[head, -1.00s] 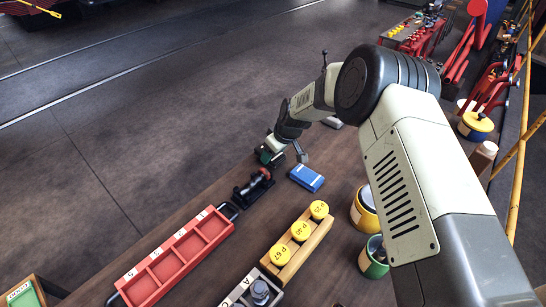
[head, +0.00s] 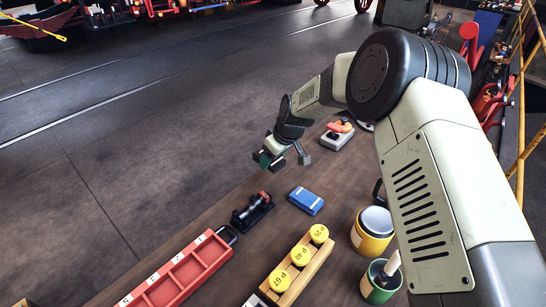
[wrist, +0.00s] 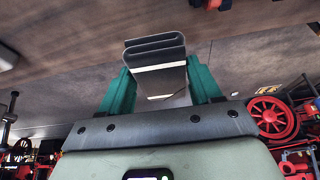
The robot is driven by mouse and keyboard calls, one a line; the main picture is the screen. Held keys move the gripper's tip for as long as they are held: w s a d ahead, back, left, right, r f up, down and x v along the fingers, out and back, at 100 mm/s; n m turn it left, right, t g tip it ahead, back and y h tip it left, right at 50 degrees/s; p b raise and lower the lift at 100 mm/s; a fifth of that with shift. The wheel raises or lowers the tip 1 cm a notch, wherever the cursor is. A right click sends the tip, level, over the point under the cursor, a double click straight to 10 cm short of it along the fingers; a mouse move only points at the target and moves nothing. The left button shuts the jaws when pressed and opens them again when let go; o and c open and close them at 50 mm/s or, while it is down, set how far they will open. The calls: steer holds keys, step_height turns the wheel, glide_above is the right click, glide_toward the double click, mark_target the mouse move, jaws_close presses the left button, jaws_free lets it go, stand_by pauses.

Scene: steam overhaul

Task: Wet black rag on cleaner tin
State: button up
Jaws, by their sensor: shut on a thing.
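My gripper (head: 284,158) is raised above the far-left edge of the bench, beyond the blue box. In the wrist view, its teal fingers (wrist: 160,72) are shut on a folded grey-black rag (wrist: 155,48), stacked in flat layers. In the head view the rag is small and hard to make out between the fingers. A yellow tin (head: 366,244) with a grey top and a green tin (head: 370,291) with a pale handle standing in it are on the bench at the right. I cannot tell which one is the cleaner tin. My gripper is well apart from both.
A blue box (head: 306,200) and a black stand with a dark tool (head: 252,212) lie nearer than my gripper. A red divided tray (head: 182,272) and a wooden block with yellow caps (head: 300,256) are in front. A grey-based orange-topped item (head: 338,134) stands beyond.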

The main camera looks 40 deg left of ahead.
steer(key=w+d+r, duration=0.3)
steer(key=w+d, duration=0.2)
steer(key=d, duration=0.5)
step_height(320, 180, up, 5)
glide_above(380, 220)
steer(key=d, duration=0.1)
steer(key=shift+d+f, duration=0.1)
steer(key=shift+f, duration=2.85)
steer(key=shift+f, duration=1.05)
steer(key=shift+r, duration=3.55)
